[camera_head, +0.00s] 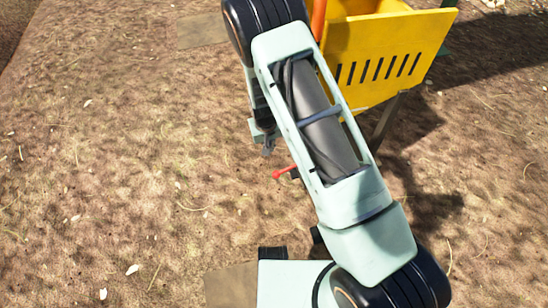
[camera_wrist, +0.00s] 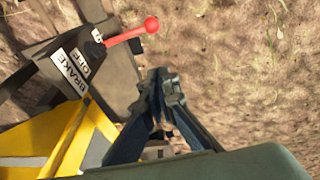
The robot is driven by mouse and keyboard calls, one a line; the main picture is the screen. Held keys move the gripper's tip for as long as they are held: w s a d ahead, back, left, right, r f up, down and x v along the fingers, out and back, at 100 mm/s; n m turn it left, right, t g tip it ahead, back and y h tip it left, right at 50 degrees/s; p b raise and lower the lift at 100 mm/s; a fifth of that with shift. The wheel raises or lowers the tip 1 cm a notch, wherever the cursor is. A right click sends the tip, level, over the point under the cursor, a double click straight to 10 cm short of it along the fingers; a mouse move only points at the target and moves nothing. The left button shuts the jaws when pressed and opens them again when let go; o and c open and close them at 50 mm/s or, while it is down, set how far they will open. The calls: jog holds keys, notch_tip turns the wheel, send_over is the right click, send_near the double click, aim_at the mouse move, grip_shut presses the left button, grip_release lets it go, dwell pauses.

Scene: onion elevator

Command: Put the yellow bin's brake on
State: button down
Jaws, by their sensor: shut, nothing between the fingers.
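The yellow bin (camera_head: 400,45) stands at the upper right in the head view, with a slotted side; its yellow and white striped edge (camera_wrist: 100,135) shows at the lower left of the wrist view. A red brake lever with a ball end (camera_wrist: 128,33) sticks out beside a plate lettered OFF (camera_wrist: 92,57) and BRAKE (camera_wrist: 68,78). It lies at the OFF end. In the head view its red ball end (camera_head: 279,173) shows left of my arm, the rest partly hidden. My gripper (camera_wrist: 163,78) is shut and empty, apart from the lever, below its ball in the wrist view.
Dry, straw-littered ground is open to the left of my arm. A brown flat slab (camera_head: 202,30) lies at the upper left of the bin. A dark metal leg (camera_head: 388,118) stands under the bin. An orange post (camera_head: 318,18) rises beside the bin.

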aim_at(289, 168)
jog(key=shift+s+d+f+b+x, duration=0.15)
jog(key=shift+s+b+x, duration=0.35)
jog(key=shift+x, duration=1.45)
jog(key=shift+s+d+f+b+x, duration=0.15)
jog(key=shift+s+b+x, duration=0.4)
jog(key=shift+x, duration=1.45)
jog(key=shift+s+d+b+x, duration=0.25)
jog(key=shift+b+x, duration=0.4)
jog(key=shift+x, duration=1.3)
jog(key=shift+a, duration=0.1)
jog(key=shift+b+x, duration=0.8)
jog(key=shift+x, duration=0.1)
jog(key=shift+s, duration=0.2)
jog(key=shift+r, duration=0.15)
